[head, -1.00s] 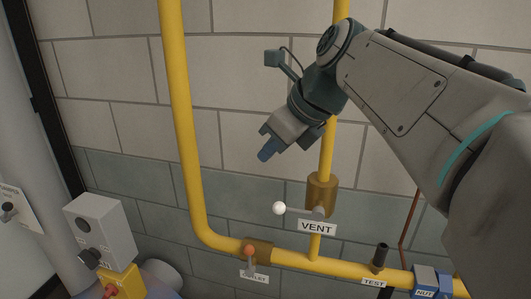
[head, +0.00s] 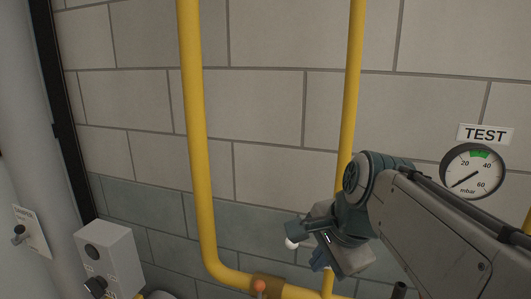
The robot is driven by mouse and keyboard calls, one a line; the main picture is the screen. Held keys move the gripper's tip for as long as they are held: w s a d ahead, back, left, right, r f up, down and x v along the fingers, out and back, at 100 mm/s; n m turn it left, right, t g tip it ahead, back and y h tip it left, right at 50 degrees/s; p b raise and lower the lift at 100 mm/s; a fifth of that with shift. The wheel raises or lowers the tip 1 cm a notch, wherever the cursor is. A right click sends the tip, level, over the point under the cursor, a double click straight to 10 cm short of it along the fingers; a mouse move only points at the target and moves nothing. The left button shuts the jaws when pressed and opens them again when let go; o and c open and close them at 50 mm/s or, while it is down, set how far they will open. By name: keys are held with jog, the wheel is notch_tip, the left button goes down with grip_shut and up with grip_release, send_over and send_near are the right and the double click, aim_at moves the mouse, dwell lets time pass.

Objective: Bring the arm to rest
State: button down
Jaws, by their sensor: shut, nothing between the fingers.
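My gripper (head: 320,262) is at the lower middle of the head view, at the end of my grey arm. The white knob (head: 291,243) of the vent handle shows just left of the gripper. I cannot tell whether they touch.
A left yellow pipe (head: 193,130) curves along the bottom past an orange knob (head: 259,285). A round gauge (head: 473,171) under a TEST sign (head: 485,134) is at the right. A grey switch box (head: 110,256) stands lower left.

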jog(key=s+d+f+n+h, duration=0.1)
jog(key=s+d+f+n, duration=0.1)
jog(key=f+n, duration=0.4)
jog(key=s+d+f+n+h+b, duration=0.1)
jog(key=s+d+f+n, duration=0.2)
jog(key=s+f+n, duration=0.2)
jog(key=shift+s+d+f+n+g, duration=0.3)
jog(key=shift+f+n, duration=0.3)
jog(key=shift+n, duration=0.5)
